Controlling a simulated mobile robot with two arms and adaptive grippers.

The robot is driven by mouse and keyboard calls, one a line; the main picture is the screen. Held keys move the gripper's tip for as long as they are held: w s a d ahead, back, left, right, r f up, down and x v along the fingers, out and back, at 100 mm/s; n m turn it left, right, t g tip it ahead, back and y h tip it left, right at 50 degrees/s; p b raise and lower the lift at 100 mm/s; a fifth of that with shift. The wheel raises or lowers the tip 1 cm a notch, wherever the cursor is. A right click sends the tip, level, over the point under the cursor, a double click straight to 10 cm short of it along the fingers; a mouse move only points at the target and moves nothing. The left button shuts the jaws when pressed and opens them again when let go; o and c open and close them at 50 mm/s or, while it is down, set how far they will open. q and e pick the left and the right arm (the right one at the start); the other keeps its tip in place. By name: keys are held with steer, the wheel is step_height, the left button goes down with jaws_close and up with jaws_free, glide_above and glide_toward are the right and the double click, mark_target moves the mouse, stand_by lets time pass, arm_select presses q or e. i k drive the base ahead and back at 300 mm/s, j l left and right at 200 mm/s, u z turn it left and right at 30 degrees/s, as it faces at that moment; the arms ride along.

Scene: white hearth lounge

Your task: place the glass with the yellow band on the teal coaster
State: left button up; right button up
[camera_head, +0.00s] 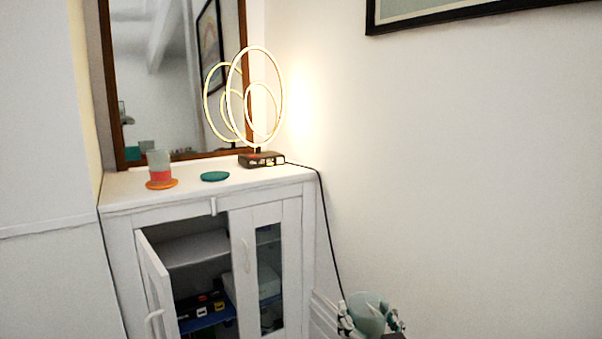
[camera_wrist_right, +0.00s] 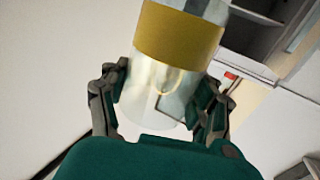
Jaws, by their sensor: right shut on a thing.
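The teal coaster (camera_head: 215,176) lies bare on the cabinet top (camera_head: 235,184). My right gripper (camera_head: 370,318) is at the bottom of the head view, lower than the cabinet top and to its right. It is shut on a clear glass (camera_head: 368,306). In the right wrist view the glass with the yellow band (camera_wrist_right: 178,36) sits between both fingers of the right gripper (camera_wrist_right: 163,92), which grip it below the band. The band is hidden or not clear in the head view. My left gripper is not in view.
A glass with a red band (camera_head: 160,166) stands on an orange coaster (camera_head: 162,184), left of the teal one. A lit ring lamp (camera_head: 262,160) stands behind right, its black cord hanging down the cabinet's right side. The cabinet's left door (camera_head: 155,285) is open.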

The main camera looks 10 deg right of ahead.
mark_target(216, 174)
steer(key=z, duration=0.45)
steer(key=j+z, duration=0.1)
steer(key=z, duration=0.35)
steer(key=i+z, duration=0.1)
steer(key=z, duration=0.3)
steer(key=j+z, duration=0.1)
steer(key=z, duration=0.8)
steer(key=j+z, duration=0.1)
steer(key=z, duration=0.8)
steer(key=j+z, duration=0.1)
steer(key=z, duration=0.3)
steer(key=k+j+z, duration=0.2)
steer(key=k, duration=0.2)
steer(key=k+u, duration=0.1)
steer(key=u, duration=0.4)
steer(key=j+u, duration=0.15)
steer(key=u, duration=0.3)
steer(key=k+j+u, duration=0.1)
steer(key=u, duration=0.85)
steer(key=j+u, duration=0.15)
steer(key=u, duration=0.7)
steer(key=i+u, duration=0.1)
steer(key=u, duration=0.35)
